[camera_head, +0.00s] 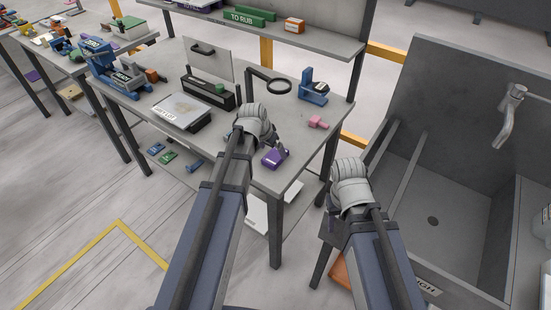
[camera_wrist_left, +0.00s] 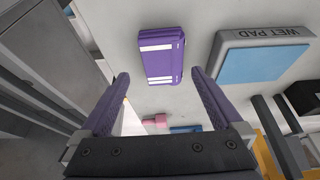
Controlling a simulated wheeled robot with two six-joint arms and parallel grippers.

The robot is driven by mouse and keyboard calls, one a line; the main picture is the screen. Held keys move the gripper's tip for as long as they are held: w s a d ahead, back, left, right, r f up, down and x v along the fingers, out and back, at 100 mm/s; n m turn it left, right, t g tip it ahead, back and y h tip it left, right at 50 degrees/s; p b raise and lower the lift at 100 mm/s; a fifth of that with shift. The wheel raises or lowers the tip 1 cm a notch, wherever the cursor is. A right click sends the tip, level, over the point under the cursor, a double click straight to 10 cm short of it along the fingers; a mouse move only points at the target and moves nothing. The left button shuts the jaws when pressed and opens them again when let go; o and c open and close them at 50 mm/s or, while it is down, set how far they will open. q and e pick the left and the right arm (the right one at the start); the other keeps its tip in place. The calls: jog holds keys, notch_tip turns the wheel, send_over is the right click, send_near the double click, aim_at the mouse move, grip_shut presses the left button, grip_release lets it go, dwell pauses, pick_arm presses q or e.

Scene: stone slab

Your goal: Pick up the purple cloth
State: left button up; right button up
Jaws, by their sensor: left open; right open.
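The purple cloth (camera_wrist_left: 162,57) is a folded block with white stripes, lying on the pale bench top in the left wrist view. In the head view a purple piece (camera_head: 272,158) shows near the bench's front edge, just right of my left wrist. My left gripper (camera_wrist_left: 160,78) is open and empty. Its two fingertips point at the cloth's near side, left and right of it, and do not appear to touch it. My right gripper (camera_head: 350,183) hangs between bench and sink, far from the cloth; its fingers are hidden.
A wet pad tray (camera_wrist_left: 263,57) with a blue surface lies beside the cloth. A pink block (camera_head: 318,122), a blue holder (camera_head: 314,93) and a black ring tool (camera_head: 272,84) stand behind. The grey sink (camera_head: 450,190) is on the right.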

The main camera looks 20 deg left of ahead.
aim_at(274, 155)
pick_arm(q)
jog(key=b+x, duration=0.4)
jog(key=x, duration=0.1)
jog(key=shift+s+a, duration=0.1)
jog(key=shift+a, duration=0.2)
jog(key=c, duration=1.3)
jog(key=shift+r, duration=0.1)
notch_tip(274, 155, up, 10)
jog(key=p, duration=1)
